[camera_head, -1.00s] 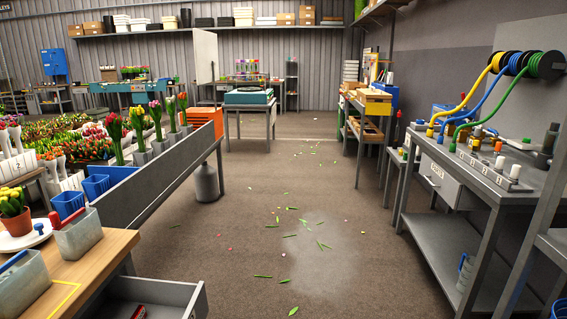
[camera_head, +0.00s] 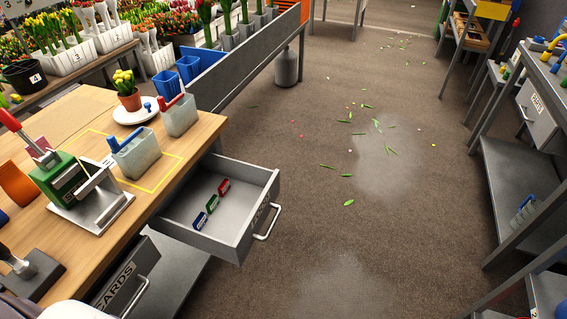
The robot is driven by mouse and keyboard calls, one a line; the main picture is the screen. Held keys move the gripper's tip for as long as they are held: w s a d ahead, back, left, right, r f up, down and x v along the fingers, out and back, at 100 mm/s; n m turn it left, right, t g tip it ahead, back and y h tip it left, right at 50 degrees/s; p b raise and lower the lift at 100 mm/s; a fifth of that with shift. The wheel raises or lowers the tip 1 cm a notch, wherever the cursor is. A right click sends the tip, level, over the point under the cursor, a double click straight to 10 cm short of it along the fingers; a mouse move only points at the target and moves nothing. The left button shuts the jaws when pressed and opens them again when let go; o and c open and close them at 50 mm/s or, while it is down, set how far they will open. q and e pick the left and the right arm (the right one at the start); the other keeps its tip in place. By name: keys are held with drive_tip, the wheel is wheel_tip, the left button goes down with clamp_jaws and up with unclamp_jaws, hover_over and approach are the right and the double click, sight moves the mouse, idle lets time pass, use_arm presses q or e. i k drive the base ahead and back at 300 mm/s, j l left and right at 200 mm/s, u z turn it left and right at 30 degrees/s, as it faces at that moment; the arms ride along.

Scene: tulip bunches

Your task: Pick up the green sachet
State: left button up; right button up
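The green sachet (camera_head: 212,203) lies in the open grey drawer (camera_head: 262,215) at the front of the wooden bench. It is small and sits between a red sachet (camera_head: 224,187) on its far side and a blue sachet (camera_head: 199,221) on its near side. All three are leaning or standing in a short row on the drawer floor. Neither of my grippers shows in the head view.
The wooden bench (camera_head: 70,105) at left holds two grey tubs, a potted yellow tulip (camera_head: 128,92) on a plate and a green device (camera_head: 62,180). A second drawer marked CARDS (camera_head: 125,280) is below. Open floor (camera_head: 340,230) lies right of the drawer; a grey workbench (camera_head: 515,165) stands at right.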

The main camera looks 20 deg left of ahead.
sight(211, 204)
drive_tip(key=u, duration=1.8)
drive_tip(key=l, duration=0.1)
